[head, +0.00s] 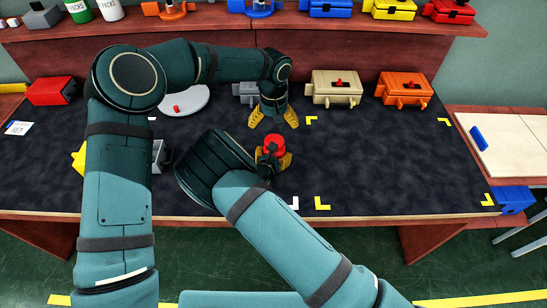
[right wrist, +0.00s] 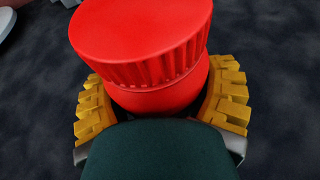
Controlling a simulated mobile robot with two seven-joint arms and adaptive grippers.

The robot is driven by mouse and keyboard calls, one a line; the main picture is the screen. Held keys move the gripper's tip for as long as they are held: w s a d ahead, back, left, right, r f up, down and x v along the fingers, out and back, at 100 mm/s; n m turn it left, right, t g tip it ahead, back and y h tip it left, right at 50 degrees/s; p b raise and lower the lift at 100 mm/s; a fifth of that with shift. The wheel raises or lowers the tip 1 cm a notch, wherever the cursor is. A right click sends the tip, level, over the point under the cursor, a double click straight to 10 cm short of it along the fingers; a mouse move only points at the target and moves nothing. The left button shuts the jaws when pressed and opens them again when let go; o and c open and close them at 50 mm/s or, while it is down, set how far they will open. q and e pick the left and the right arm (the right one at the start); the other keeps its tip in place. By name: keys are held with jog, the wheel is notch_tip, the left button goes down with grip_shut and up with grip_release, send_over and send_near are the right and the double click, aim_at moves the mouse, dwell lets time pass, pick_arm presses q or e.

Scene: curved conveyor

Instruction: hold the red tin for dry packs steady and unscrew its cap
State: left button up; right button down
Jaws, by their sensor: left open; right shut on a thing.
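The red tin (right wrist: 165,98) stands upright on the dark conveyor surface, with its ribbed red cap (right wrist: 140,35) on top. In the head view the red cap (head: 274,143) shows just below the left gripper. My right gripper (head: 273,158) is shut on the tin's body below the cap; its yellow fingers flank it in the right wrist view (right wrist: 165,105). The tin's lower part is hidden by the gripper. My left gripper (head: 273,118) is open and empty, pointing down, a little beyond the cap and apart from it.
A beige case (head: 337,88) and an orange case (head: 404,90) stand at the back right. A white round plate (head: 190,101) with a small red thing and a red box (head: 50,91) are at the left. The dark surface (head: 390,160) is clear at the right.

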aim_at(274, 140)
pick_arm(q)
jog(key=m, duration=0.4)
jog(key=shift+m, duration=0.3)
jog(key=m, duration=0.3)
jog(key=shift+w, duration=0.1)
jog(key=m, duration=0.3)
jog(key=shift+d+m, duration=0.1)
jog(key=shift+m, duration=0.3)
jog(key=m, duration=0.5)
jog(key=shift+w, duration=0.1)
jog(key=m, duration=0.6)
jog(key=shift+w+m, duration=0.1)
jog(key=shift+m, duration=0.3)
jog(key=m, duration=0.4)
jog(key=shift+w+m, duration=0.1)
jog(key=shift+m, duration=0.3)
jog(key=m, duration=0.3)
jog(key=shift+d, duration=0.1)
jog(key=shift+f, duration=4)
